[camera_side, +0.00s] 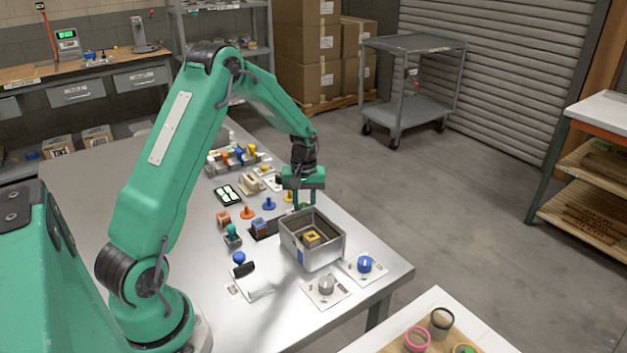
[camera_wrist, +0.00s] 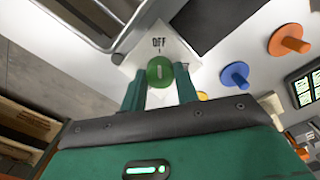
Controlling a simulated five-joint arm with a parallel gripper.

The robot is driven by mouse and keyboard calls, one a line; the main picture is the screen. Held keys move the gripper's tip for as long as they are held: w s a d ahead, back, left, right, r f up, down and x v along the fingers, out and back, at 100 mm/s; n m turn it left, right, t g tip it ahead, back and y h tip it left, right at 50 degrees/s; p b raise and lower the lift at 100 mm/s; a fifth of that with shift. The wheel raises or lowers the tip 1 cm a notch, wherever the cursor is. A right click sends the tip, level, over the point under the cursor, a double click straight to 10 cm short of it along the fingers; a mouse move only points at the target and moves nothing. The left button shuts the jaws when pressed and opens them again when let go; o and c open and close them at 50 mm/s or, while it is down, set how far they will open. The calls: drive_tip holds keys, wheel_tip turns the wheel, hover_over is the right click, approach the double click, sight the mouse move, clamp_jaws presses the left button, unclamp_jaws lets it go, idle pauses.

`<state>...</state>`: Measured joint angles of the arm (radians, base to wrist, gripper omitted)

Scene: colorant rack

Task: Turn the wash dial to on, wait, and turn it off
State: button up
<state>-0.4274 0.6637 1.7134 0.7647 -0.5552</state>
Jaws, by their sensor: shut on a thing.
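In the wrist view a round green dial (camera_wrist: 160,71) sits on a white plate (camera_wrist: 178,47) printed OFF. The pale mark on the dial lines up roughly with the tick under OFF. My gripper (camera_wrist: 160,82) has one finger on each side of the dial and is shut on it. The word wash cannot be read on the plate. In the side view my gripper (camera_side: 303,203) points down just behind the grey metal bin (camera_side: 335,250); the dial there is hidden by the bin and fingers.
The bin, with a yellowish block (camera_side: 311,239) inside, stands close to my gripper. A blue knob (camera_side: 365,264) and a grey knob (camera_side: 326,286) are on plates nearer the front. Blue (camera_side: 269,204) and orange (camera_side: 248,213) pegs stand left of my gripper.

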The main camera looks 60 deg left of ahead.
sight(304, 205)
idle(0.4)
drive_tip(key=o, duration=1)
drive_tip(key=shift+c, duration=0.2)
drive_tip(key=shift+r, duration=0.1)
drive_tip(key=shift+r, duration=3.8)
drive_tip(key=shift+r, duration=0.15)
